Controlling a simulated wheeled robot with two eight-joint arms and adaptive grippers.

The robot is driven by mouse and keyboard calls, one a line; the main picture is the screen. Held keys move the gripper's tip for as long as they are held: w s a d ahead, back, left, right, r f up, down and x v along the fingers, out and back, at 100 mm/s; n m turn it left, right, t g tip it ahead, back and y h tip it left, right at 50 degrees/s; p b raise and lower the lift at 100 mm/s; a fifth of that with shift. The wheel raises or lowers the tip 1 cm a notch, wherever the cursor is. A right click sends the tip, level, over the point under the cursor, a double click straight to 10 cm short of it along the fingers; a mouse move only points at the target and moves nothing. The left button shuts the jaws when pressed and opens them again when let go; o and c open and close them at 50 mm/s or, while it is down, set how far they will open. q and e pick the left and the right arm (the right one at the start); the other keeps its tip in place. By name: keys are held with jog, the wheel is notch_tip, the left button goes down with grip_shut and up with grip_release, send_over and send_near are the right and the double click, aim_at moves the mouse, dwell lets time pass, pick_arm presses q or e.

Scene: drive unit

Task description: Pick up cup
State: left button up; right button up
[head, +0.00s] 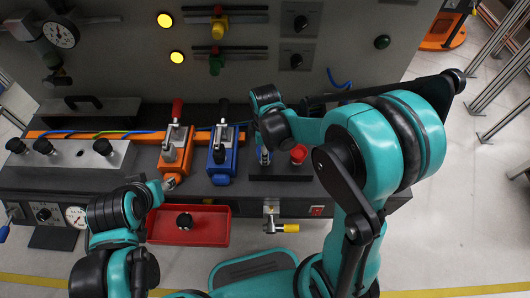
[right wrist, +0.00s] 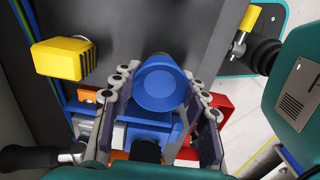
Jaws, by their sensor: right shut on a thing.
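My right gripper (right wrist: 160,82) has its two fingers on either side of a blue round cup-like thing (right wrist: 162,88), which I take as the cup, and is shut on it. Its round end faces the wrist camera. My left gripper (head: 166,184) is beside the front of the orange lever unit, above the red tray's left corner. Its fingers are too small to tell open from shut.
The orange lever unit (head: 175,150) and blue lever unit (head: 222,160) stand on the dark bench. A red tray (head: 215,222) holds a black knob. A red knob (head: 298,154) is right of my right wrist. A yellow block (right wrist: 62,58) is left of the right gripper.

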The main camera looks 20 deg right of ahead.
notch_tip(320, 180, up, 4)
jog(key=shift+s+d+r+p, duration=0.1)
jog(key=shift+s+r+p, duration=0.1)
jog(key=shift+p, duration=0.7)
jog(key=s+d+r+p, duration=0.3)
jog(key=s+d+r, duration=0.3)
jog(key=s, duration=0.3)
jog(key=shift+d, duration=0.45)
jog(key=shift+w, duration=0.1)
